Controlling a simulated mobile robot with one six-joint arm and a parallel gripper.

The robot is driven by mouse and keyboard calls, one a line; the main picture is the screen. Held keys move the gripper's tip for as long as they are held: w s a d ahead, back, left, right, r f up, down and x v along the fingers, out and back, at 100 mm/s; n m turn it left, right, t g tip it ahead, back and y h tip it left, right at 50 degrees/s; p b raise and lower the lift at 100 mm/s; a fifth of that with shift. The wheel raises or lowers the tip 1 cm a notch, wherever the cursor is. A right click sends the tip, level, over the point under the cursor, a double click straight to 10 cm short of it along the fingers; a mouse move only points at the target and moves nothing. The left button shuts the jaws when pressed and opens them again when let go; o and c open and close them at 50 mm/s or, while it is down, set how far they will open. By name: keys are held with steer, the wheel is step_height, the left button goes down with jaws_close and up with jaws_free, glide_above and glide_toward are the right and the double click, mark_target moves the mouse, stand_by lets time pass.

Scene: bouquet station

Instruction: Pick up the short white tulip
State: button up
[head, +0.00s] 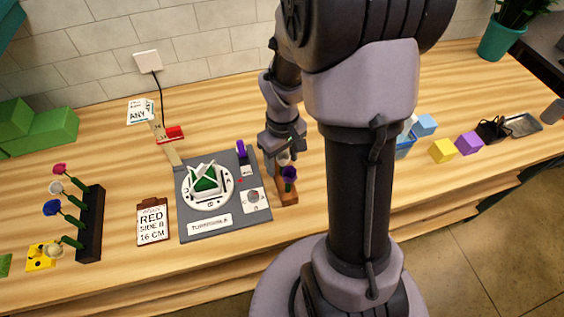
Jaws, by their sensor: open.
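My gripper (283,150) points down over a small brown wooden block (287,197) right of the turntable, its jaws open. A whitish bloom (283,159) shows right at the fingertips, and I cannot tell whether it lies between them. A dark purple bloom (290,173) on a green stem stands just in front of it at the block. Which white flower is the short tulip is unclear.
The grey turntable board (240,215) bears a white dial with a green and white piece (206,180). A clipboard (152,222) reads "RED SIDE B 16 CM". Yellow (442,151) and purple (469,143) cubes stand at the right. My arm hides the counter's middle.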

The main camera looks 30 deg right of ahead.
steer(key=shift+f, duration=0.1)
steer(key=shift+c, duration=0.5)
steer(key=c, duration=0.9)
steer(key=shift+r, duration=0.3)
steer(key=r+p, duration=0.2)
steer(key=r, duration=0.2)
steer(key=r+p, duration=0.2)
steer(key=r, duration=0.3)
steer(key=shift+w+a+r, duration=0.1)
steer(key=shift+w+a, duration=0.05)
steer(key=shift+a, duration=0.05)
steer(key=shift+w+a+f+t+y+p, duration=0.15)
steer(key=shift+w+a+y, duration=0.2)
steer(key=shift+w+a, duration=1.5)
steer(key=shift+w+a+f+t+y+p, duration=0.1)
steer(key=shift+w+a+y, duration=0.3)
steer(key=shift+a, duration=2.85)
steer(key=shift+w+a+f+t+y+p, duration=0.2)
steer(key=shift+w+a, duration=1.05)
steer(key=shift+a, duration=1.3)
